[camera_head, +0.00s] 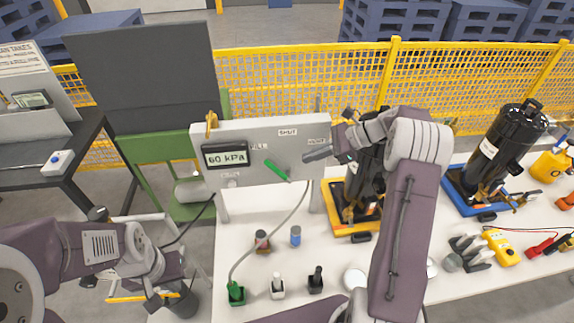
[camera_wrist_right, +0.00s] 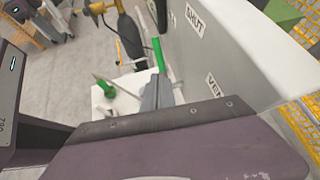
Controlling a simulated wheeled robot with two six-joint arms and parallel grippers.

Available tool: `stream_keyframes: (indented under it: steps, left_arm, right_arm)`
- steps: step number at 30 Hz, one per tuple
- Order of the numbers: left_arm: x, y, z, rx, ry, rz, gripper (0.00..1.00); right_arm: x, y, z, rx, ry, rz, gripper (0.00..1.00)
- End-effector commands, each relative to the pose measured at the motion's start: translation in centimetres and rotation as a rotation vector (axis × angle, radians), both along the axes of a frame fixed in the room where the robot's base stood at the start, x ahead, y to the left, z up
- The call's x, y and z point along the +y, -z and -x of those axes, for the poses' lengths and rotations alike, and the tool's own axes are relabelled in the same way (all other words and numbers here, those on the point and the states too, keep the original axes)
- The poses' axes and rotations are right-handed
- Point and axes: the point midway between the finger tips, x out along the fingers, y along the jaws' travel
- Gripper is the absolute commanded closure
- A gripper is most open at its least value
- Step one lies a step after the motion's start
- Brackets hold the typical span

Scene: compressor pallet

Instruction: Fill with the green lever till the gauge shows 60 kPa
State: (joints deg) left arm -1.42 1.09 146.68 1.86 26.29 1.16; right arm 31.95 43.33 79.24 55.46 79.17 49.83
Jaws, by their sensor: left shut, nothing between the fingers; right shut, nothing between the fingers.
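The gauge (camera_head: 226,156) on the white panel (camera_head: 240,135) reads 60 kPa. The green lever (camera_head: 277,171) on the panel lies slanted, its upper-left end toward the FILL label and its lower-right end near the panel's bottom edge. It also shows in the right wrist view (camera_wrist_right: 159,55). My right gripper (camera_head: 308,156) is shut and empty, up and right of the lever, close to the VENT label and apart from the lever. My left gripper (camera_head: 153,302) is low at the left, shut and empty, away from the panel.
Small bottles stand nearby. A black compressor on a yellow tray (camera_head: 348,226) is behind my right arm; another sits on a blue tray (camera_head: 472,207) at the right. A yellow mesh fence (camera_head: 270,85) runs behind.

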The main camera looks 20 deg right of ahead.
Motion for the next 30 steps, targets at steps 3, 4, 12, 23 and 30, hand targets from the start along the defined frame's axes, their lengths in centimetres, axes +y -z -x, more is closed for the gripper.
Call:
stream_keyframes:
  steps: [3, 4, 12, 23, 30]
  left_arm:
    - [0.0, -0.6, 0.0, 0.0, 0.0, 0.0, 1.0]
    - [0.0, -0.7, 0.0, 0.0, 0.0, 0.0, 1.0]
    - [0.0, -1.8, 0.0, 0.0, 0.0, 0.0, 1.0]
    - [0.0, -1.9, 0.0, 0.0, 0.0, 0.0, 1.0]
    - [0.0, -3.6, 0.0, 0.0, 0.0, 0.0, 1.0]
  right_arm:
    - [2.2, 1.3, -0.7, 0.003, -0.004, -0.001, 1.0]
    - [2.6, 1.7, -1.0, 0.003, -0.004, -0.001, 1.0]
    - [6.0, 4.2, -2.4, 0.002, -0.002, 0.0, 1.0]
    - [6.7, 5.0, -2.7, 0.0, 0.0, 0.001, 1.0]
    - [7.7, 4.5, -2.8, 0.013, -0.005, 0.087, 1.0]
